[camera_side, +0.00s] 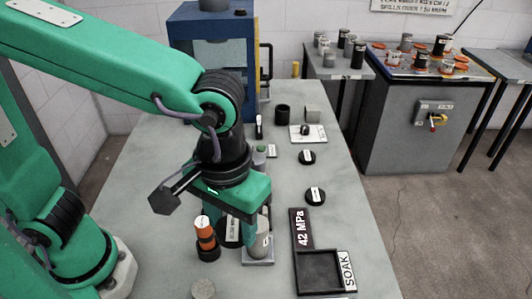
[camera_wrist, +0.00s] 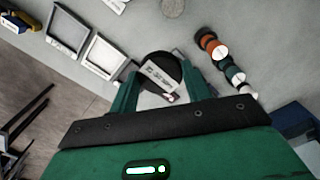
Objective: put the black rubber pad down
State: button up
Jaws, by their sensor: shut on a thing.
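My gripper (camera_side: 232,232) is low over the middle of the grey bench, its green fingers pointing down. It is shut on a black rubber pad (camera_side: 231,235), a round disc with a white label, which is partly hidden by the fingers. In the wrist view the pad (camera_wrist: 155,62) lies between and just beyond the two fingers of my gripper (camera_wrist: 160,85). A grey cylinder (camera_side: 262,247) on a square plate (camera_side: 258,261) stands close beside the pad in the side view. I cannot tell whether the pad touches the bench.
An orange-and-black stack (camera_side: 206,240) stands just left of my gripper. Two other labelled black discs (camera_side: 315,195) (camera_side: 307,157) lie to the right. A dark tray (camera_side: 297,271) marked SOAK and 42 MPa is at front right. A blue machine (camera_side: 182,30) stands at the back.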

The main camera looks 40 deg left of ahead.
jog(key=w+a+f, duration=0.1)
jog(key=w+f, duration=0.1)
jog(key=w, duration=0.1)
jog(key=w+a+f, duration=0.2)
jog(key=w, duration=0.1)
jog(key=w+a+f, duration=0.1)
jog(key=w+f, duration=0.1)
jog(key=w, duration=0.1)
jog(key=shift+w+a+f, duration=0.15)
jog(key=shift+w+a, duration=0.1)
jog(key=shift+f, duration=2)
jog(key=shift+f, duration=0.15)
jog(key=o, duration=1)
jog(key=shift+c, duration=0.2)
notch_tip(320, 180, up, 12)
jog(key=shift+r, duration=0.2)
